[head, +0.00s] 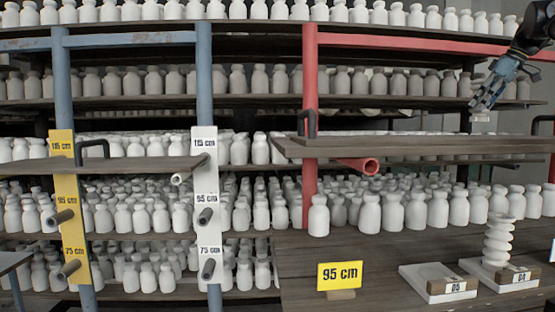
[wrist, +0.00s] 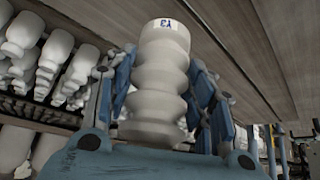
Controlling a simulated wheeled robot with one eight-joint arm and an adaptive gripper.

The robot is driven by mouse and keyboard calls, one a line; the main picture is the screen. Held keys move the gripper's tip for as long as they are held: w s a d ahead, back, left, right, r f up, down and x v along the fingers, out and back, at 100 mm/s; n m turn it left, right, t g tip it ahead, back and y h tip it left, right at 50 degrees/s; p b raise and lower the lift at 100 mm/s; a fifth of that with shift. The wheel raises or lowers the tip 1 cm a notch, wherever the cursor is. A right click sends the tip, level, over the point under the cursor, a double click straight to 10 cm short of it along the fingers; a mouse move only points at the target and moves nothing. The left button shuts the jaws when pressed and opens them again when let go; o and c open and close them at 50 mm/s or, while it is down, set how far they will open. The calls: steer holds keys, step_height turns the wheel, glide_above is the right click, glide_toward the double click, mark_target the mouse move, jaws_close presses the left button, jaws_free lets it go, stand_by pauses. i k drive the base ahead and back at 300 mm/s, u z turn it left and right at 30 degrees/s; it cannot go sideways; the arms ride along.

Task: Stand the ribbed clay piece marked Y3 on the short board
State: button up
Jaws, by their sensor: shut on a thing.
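The ribbed clay piece Y3 (wrist: 160,80) is pale and stacked in rounded ribs, with a small Y3 label at its upper end in the wrist view. My gripper (wrist: 163,92) has its blue fingers on both sides of it and is shut on it. In the head view my gripper (head: 486,95) is at the upper right, above the level of the right board (head: 410,149); the piece is hardly visible there. A left board (head: 110,166) extends past the left frame edge. I cannot tell which board is the short one.
Racks of white bottles fill the background. A lower table (head: 340,255) holds a 95 cm sign (head: 340,275), an empty base marked 05 (head: 432,279) and another ribbed piece (head: 497,240) on a base marked 04. Dark handles and a red tube (head: 360,166) stick out near the boards.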

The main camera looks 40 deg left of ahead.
mark_target(148, 162)
steer(key=u, duration=0.25)
steer(key=k, duration=1.85)
steer(key=u, duration=1.35)
steer(key=i, duration=1)
steer(key=z, duration=0.05)
